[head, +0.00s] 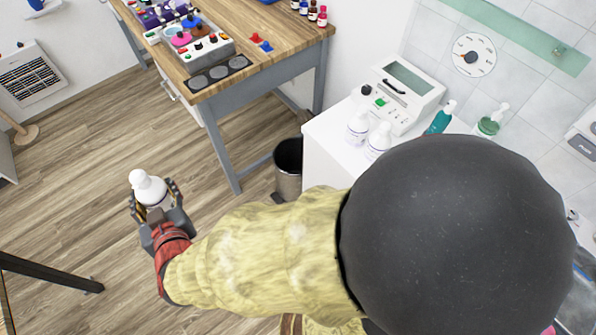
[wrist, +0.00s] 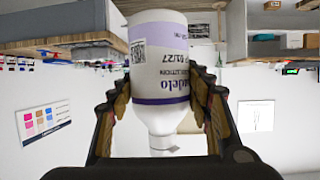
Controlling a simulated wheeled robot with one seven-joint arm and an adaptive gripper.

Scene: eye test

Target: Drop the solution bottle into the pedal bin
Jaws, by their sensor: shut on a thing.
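The solution bottle (head: 149,189) is white with a purple-edged label. My gripper (head: 157,205) is shut on it and holds it in the air over the wood floor, at the left of the head view. In the wrist view the bottle (wrist: 160,75) sits between both fingers of my gripper (wrist: 160,105), with its label readable upside down and its narrow neck towards the bottom of the picture. The pedal bin (head: 288,170) is dark-topped and stands on the floor between the wooden table and the white counter, to the right of my gripper and apart from it.
A wooden table (head: 290,46) with grey legs holds trays and small bottles. A white counter (head: 325,140) bears two white bottles (head: 367,133), a white device (head: 405,95) and pump bottles. A black bar (head: 50,272) is at lower left. Floor (head: 95,150) between is clear.

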